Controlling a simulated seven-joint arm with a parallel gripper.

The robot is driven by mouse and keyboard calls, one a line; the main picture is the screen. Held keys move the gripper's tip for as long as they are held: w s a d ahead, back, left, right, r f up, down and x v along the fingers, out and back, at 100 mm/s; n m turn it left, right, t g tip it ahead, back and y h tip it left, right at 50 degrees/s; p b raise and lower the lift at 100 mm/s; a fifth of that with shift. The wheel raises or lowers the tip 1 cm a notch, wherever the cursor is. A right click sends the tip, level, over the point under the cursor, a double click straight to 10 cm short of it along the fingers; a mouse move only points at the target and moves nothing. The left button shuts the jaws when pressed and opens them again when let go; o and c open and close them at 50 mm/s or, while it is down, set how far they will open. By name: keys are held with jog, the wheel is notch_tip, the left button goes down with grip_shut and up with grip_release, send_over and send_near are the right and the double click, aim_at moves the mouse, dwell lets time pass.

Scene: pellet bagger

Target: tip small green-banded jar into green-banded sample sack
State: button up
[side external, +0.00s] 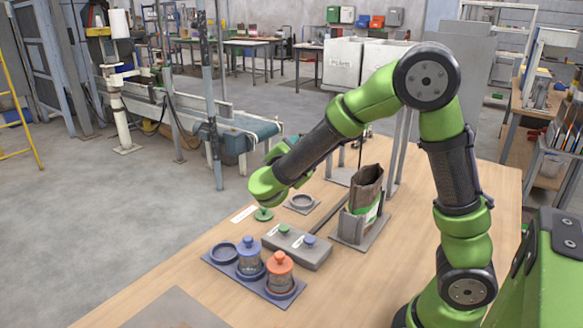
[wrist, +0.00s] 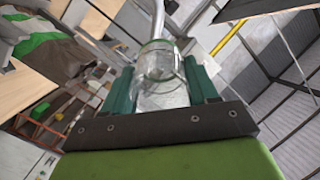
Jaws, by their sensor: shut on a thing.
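My gripper (wrist: 163,72) is shut on a clear glass jar (wrist: 158,68), held between its two teal fingers in the wrist view. The sack also shows at the upper left of the wrist view (wrist: 48,42).
A blue tray (side external: 235,270) holds a blue-lidded jar (side external: 250,262) and an orange-lidded jar (side external: 280,274). The front table area is mostly bare.

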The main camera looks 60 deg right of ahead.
jog(key=s+d+r+m+g+y, duration=0.1)
jog(key=s+d+m+g+y, duration=0.3)
jog(key=s+d+y, duration=0.55)
jog(key=s+d+m+g+y, duration=0.2)
jog(key=s+d+m+y, duration=0.4)
jog(key=d, duration=0.6)
jog(key=w+a+n+t, duration=0.2)
jog(key=w+a+n, duration=1)
jog(key=a, duration=0.4)
jog(key=w+a+n+y, duration=0.1)
jog(key=w+a+n, duration=0.1)
jog(key=a+n, duration=0.7)
jog(key=w+a+f+n+y, duration=0.1)
jog(key=w+a+n, duration=0.2)
jog(key=a+n, duration=0.5)
jog(key=n, duration=0.3)
jog(key=shift+w+a+n+t, duration=0.15)
jog(key=shift+a+n+t, duration=0.2)
jog(key=shift+n+t, duration=0.05)
